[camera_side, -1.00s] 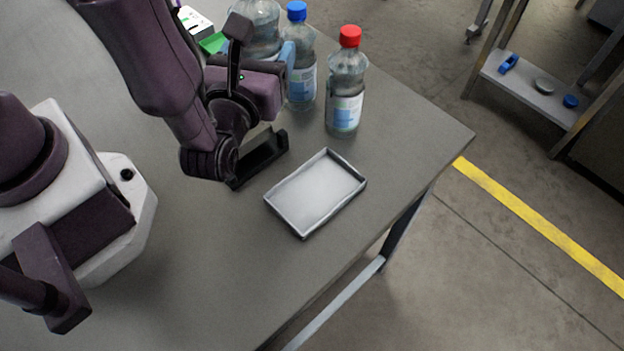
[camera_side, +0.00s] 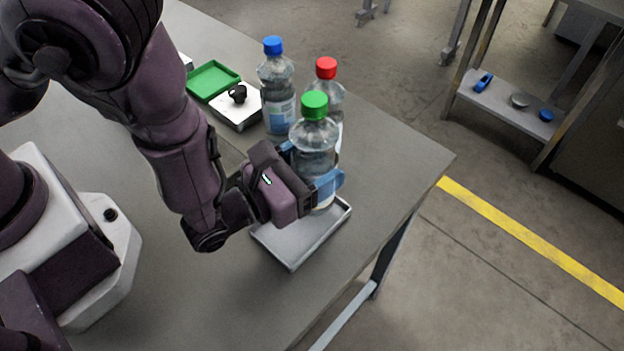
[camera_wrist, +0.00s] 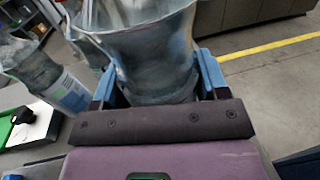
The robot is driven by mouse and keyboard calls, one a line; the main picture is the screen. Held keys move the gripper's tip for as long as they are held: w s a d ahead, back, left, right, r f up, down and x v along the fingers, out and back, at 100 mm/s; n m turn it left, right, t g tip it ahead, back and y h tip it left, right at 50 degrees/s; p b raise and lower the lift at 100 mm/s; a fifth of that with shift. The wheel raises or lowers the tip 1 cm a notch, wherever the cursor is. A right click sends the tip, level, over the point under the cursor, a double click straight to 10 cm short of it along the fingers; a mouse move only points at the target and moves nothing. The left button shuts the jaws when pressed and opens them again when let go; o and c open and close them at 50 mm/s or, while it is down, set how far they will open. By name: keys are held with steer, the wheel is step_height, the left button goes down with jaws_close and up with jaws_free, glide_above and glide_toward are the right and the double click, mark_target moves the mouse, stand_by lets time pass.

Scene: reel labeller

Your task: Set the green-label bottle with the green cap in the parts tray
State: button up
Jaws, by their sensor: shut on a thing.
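The green-capped bottle (camera_side: 314,135) is clear and upright in my gripper (camera_side: 311,170), whose blue fingers are shut on its body. The fingers hide its label. In the wrist view the bottle (camera_wrist: 155,60) fills the space between the fingers (camera_wrist: 160,88). The parts tray (camera_side: 288,242) is a shallow grey tray on the table. The bottle is over the tray's far right part. I cannot tell whether its base touches the tray floor.
A blue-capped bottle (camera_side: 275,85) and a red-capped bottle (camera_side: 326,75) stand behind the held bottle, the red one partly hidden. A green tray (camera_side: 213,80) and a white device with a black knob (camera_side: 240,104) are at the back left. The table's right edge is near the tray.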

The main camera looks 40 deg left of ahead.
mark_target(314, 179)
steer(key=shift+f, duration=1.65)
steer(key=shift+f, duration=0.15)
steer(key=o, duration=1.3)
steer(key=shift+c, duration=0.2)
